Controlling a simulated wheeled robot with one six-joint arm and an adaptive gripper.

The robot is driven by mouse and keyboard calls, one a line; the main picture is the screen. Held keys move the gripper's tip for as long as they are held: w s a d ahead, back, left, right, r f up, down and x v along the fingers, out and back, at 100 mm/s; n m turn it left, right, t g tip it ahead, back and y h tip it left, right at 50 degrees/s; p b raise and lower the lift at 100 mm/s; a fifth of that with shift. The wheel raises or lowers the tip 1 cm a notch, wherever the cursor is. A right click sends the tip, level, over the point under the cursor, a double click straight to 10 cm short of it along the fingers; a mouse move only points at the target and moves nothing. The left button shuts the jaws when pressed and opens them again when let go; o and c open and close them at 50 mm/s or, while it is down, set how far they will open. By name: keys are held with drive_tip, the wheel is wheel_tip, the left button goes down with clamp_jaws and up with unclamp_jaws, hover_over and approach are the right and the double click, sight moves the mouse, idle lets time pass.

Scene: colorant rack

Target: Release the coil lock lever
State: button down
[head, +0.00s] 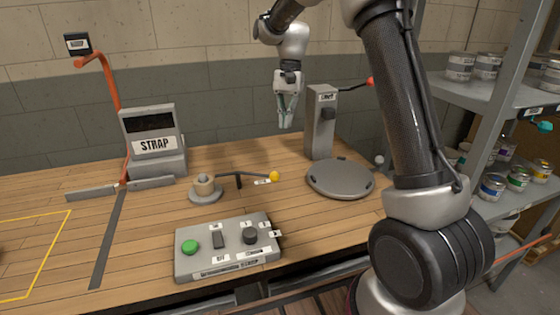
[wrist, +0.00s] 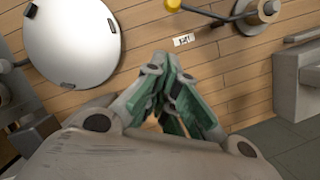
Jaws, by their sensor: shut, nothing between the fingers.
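A lever with a yellow ball knob (head: 275,176) reaches right from a small round hub (head: 203,187) on the bench; I take it to be the coil lock lever, though its small label (head: 262,182) is too small to read. In the wrist view the yellow knob (wrist: 172,5) is at the top edge, with the hub (wrist: 258,12) to its right. My gripper (head: 285,122) is shut and empty, pointing down above the back of the bench, apart from the lever. In the wrist view its green-padded fingers (wrist: 173,118) come together.
A grey post (head: 320,125) with a red-knobbed lever (head: 370,82) stands beside a round grey plate (head: 340,180). A control box (head: 228,247) with a green button is in front. The STRAP machine (head: 153,140) is left. Shelves of cans (head: 490,105) stand right.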

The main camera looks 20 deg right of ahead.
drive_tip(key=shift+f, duration=0.1)
drive_tip(key=x, duration=0.9)
drive_tip(key=s, duration=0.1)
drive_tip(key=s+a+f, duration=0.1)
drive_tip(key=s+a, duration=0.1)
drive_tip(key=shift+s+f, duration=0.1)
drive_tip(key=shift+f, duration=0.15)
drive_tip(key=shift+s+a, duration=0.15)
drive_tip(key=shift+a, duration=0.05)
drive_tip(key=shift+s, duration=0.1)
